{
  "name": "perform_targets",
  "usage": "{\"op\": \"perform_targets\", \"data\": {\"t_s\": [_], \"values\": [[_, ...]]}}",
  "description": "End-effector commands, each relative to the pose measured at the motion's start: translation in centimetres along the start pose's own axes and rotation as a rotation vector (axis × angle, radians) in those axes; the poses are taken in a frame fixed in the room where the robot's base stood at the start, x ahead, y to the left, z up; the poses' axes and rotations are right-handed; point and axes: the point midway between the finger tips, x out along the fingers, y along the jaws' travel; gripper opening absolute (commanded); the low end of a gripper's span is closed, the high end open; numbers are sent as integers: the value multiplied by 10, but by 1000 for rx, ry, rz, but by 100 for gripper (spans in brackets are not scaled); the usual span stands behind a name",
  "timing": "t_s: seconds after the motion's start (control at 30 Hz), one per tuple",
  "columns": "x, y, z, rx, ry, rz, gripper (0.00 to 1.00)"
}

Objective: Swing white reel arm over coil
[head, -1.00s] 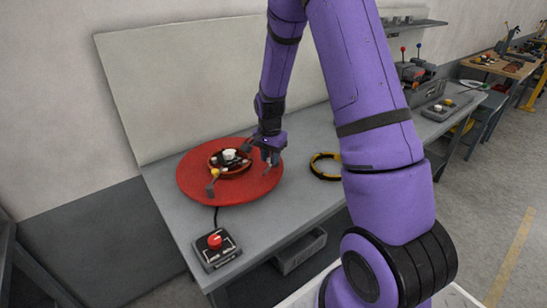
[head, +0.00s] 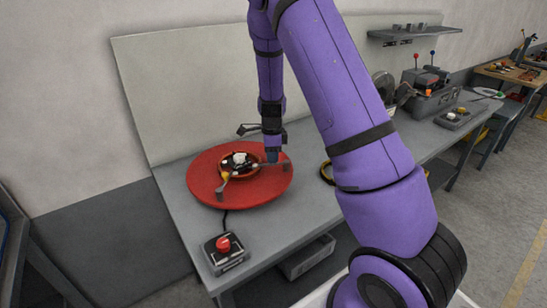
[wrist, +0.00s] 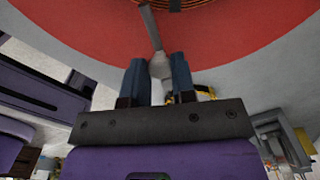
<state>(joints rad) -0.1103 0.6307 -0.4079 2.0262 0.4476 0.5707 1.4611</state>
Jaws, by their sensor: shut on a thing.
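The red reel disc (head: 205,190) lies on the grey bench, with a small hub and the coil (wrist: 178,4) at its middle. In the wrist view the coil shows as copper windings at the top edge. My gripper (wrist: 160,72) has its two blue fingers shut around the pale knob at the end of the white reel arm (wrist: 150,28), whose grey bar runs up toward the coil. In the head view my gripper (head: 272,157) is over the right part of the disc and hides most of this arm. Another reel arm, with a yellow part (head: 224,178), points to the front left.
A control box with a red button (head: 223,243) sits at the bench's front left. A yellow-black ring (head: 325,172) lies right of the disc, partly behind my arm. A grey machine with levers (head: 430,92) stands farther right. A board (head: 190,90) leans behind the bench.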

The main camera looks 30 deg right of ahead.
Motion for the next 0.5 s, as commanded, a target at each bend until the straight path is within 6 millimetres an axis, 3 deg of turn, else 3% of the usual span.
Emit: {"op": "perform_targets", "data": {"t_s": [0.5], "values": [[0,-13,0,246,0,-1,0]]}}
